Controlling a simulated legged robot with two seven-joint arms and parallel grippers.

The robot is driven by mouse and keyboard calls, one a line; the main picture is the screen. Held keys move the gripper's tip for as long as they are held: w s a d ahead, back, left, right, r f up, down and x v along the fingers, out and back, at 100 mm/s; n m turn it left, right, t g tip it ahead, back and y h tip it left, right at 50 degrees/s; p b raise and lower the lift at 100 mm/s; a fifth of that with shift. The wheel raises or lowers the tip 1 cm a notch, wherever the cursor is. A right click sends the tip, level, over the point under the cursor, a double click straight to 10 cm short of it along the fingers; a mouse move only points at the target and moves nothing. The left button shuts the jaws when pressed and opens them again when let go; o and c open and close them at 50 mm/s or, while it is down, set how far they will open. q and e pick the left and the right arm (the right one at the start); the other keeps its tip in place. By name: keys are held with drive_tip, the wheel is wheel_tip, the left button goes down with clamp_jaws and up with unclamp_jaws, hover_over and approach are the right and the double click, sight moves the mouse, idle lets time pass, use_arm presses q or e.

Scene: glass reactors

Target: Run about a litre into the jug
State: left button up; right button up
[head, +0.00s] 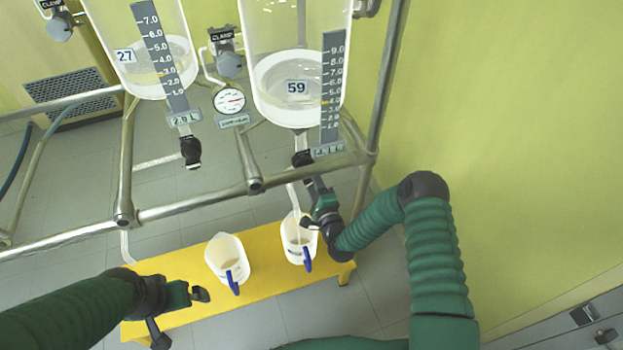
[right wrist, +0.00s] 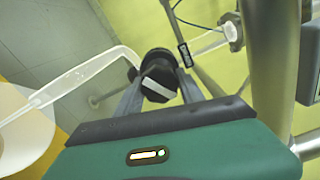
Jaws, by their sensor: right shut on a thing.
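Reactor 59 (head: 295,75) hangs at the right of the frame, and a clear outlet tube (head: 293,195) runs down from its black drain valve (head: 302,158). My right gripper (head: 312,184) is shut on the valve's black knob (right wrist: 158,78), whose white bar lies at a slant in the right wrist view. A white jug (head: 291,233) with a blue handle stands on the yellow bench below the tube's end. I cannot tell its liquid level or whether liquid is running. My left gripper (head: 181,313) is open and empty, in front of the bench's left part.
A second white jug (head: 221,256) with a blue handle stands left of the first on the yellow bench (head: 180,265). Reactor 27 (head: 150,50) with its own black valve (head: 190,152) hangs to the left. Steel frame rails (head: 200,204) cross before the reactors.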

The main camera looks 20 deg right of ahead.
drive_tip(key=n, duration=0.4)
drive_tip(key=shift+s+a+f+n+p, duration=0.15)
drive_tip(key=shift+f+n+p, duration=0.05)
drive_tip(key=shift+n+p, duration=0.15)
drive_tip(key=n, duration=0.3)
drive_tip(key=shift+n, duration=0.35)
drive_tip(key=n+p, duration=0.1)
drive_tip(key=n, duration=0.2)
drive_tip(key=shift+f+n, duration=0.1)
drive_tip(key=shift+n, duration=0.2)
drive_tip(key=shift+s+n, duration=0.1)
drive_tip(key=shift+n, duration=2.1)
drive_tip(key=o, duration=1.4)
